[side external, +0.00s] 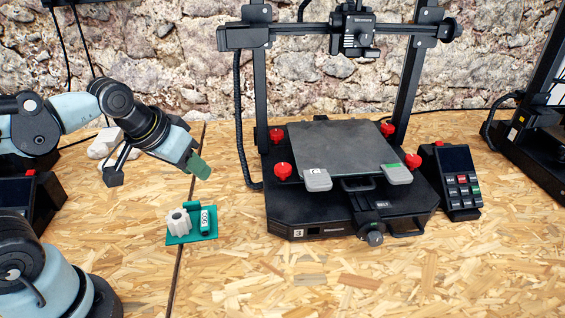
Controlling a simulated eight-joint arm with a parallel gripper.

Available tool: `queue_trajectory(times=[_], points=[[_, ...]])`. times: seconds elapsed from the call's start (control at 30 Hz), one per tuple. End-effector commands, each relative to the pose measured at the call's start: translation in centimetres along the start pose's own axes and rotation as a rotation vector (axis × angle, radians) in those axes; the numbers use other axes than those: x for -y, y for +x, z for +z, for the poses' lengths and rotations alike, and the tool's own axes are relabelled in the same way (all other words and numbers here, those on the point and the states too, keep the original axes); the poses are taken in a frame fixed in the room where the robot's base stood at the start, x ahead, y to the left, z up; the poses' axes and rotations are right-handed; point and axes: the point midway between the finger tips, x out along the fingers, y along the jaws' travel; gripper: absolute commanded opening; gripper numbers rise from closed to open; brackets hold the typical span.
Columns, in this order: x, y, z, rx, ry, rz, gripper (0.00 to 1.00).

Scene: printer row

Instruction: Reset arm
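My arm, light blue and black, reaches in from the left edge. My gripper (198,165) is at its end, angled down to the right, with a dark green tip. It hangs left of the printer and appears to be above the board, apart from the things below it. Its fingers are too small and too much turned away to tell whether they are open or shut, and nothing clearly shows in its grip.
A printer (347,215) marked 3 stands at centre, with a grey bed (345,143). A control panel (460,180) is at its right. A green plate (178,240) carrying a pale gear (178,221) and a labelled green part (207,221) lies below my gripper. The front board is clear.

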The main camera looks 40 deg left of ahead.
Motion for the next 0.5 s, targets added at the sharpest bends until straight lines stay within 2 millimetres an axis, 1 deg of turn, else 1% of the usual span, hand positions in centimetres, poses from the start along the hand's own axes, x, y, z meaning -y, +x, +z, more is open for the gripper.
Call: queue_trajectory(times=[0.1,0.2,0.5], points=[[-0.24,-0.08,0.24,-0.069,0.099,0.011,0.3],[-0.33,-0.11,0.23,-0.096,0.137,0.013,0.3],[-0.33,-0.12,0.17,-0.1,0.144,0.013,0.3]])
